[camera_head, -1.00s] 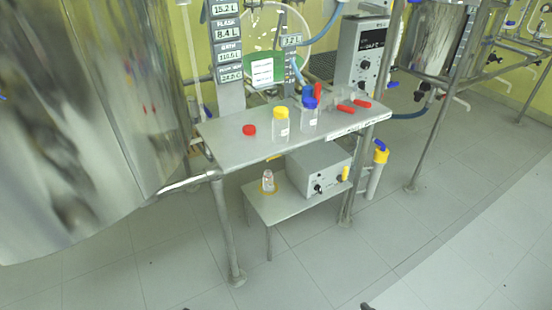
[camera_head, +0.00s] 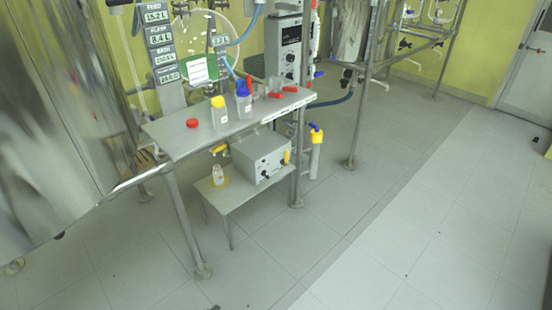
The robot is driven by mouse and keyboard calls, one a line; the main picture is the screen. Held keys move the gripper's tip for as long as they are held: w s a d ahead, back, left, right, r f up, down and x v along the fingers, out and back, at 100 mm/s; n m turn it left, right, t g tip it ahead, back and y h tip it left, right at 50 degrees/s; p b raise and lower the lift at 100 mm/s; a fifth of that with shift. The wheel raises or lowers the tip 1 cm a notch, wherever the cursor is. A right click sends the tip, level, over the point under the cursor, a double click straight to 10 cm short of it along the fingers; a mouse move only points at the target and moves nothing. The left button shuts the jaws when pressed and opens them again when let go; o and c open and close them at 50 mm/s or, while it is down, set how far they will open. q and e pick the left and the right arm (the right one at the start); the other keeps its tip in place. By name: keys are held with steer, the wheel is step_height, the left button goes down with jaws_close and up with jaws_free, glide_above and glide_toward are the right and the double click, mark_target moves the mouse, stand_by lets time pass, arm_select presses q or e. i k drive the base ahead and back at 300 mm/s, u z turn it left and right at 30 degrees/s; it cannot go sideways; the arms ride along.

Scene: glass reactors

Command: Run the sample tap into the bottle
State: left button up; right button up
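A small clear open-topped bottle (camera_head: 218,176) stands upright on the low metal stand (camera_head: 240,193), on a yellow-orange ring or mat. A yellow tap handle (camera_head: 219,149) shows under the shelf's front edge, above and close to the bottle. Its outlet is too small to make out. I cannot tell whether the bottle holds any liquid. Neither of my grippers shows in this view.
A large shiny vessel (camera_head: 50,120) fills the left. Floor at the right is clear.

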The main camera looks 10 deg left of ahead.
mark_target(218, 147)
steer(key=z, duration=0.35)
steer(key=k, duration=0.65)
steer(key=z, duration=1.15)
steer(key=i, duration=1.45)
steer(key=u, duration=1.4)
steer(key=i, duration=0.75)
steer(key=u, duration=0.8)
